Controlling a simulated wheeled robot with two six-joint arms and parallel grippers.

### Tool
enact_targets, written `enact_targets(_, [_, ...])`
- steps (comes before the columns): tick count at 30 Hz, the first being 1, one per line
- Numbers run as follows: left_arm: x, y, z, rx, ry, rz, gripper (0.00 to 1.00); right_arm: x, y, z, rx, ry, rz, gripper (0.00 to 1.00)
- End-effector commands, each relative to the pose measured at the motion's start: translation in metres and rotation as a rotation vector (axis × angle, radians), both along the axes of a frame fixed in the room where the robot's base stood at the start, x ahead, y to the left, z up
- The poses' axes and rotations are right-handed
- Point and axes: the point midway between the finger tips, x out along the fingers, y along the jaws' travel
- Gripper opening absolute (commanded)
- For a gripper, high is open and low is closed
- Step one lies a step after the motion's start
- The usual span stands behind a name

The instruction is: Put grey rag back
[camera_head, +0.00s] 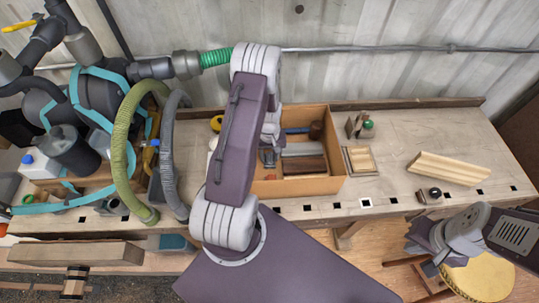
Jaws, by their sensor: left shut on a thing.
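My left gripper (268,158) reaches down into the left part of an open wooden box (337,161) on the workbench. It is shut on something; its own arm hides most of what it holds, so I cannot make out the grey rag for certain. A flat grey piece (303,149) lies in the box just right of the gripper, above a dark brown block (304,165). I cannot tell whether this grey piece is cloth. My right gripper (424,258) is at the lower right, off the bench front, with its fingers apart and empty.
Thick hoses (122,150) and machinery crowd the left. A round yellow stool (480,280) stands below my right arm.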

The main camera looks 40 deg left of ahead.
Motion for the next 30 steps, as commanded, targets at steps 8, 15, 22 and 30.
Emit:
enact_targets(8, [0.0, 0.0, -0.003, 0.0, 0.0, 0.0, 0.5, 0.0, 0.0, -0.003, 0.0, 0.0, 0.0, 0.0])
enact_targets(15, [0.0, 0.0, -0.003, 0.0, 0.0, 0.0, 0.5, 0.0, 0.0, -0.002, 0.0, 0.0, 0.0, 0.0])
enact_targets(22, [0.002, 0.001, 0.017, 0.002, -0.004, 0.0, 0.5, 0.0, 0.0, -0.001, 0.0, 0.0, 0.0, 0.0])
enact_targets(30, [0.001, 0.0, 0.084, 0.002, -0.006, 0.0, 0.5, 0.0, 0.0, -0.003, 0.0, 0.0, 0.0, 0.0])
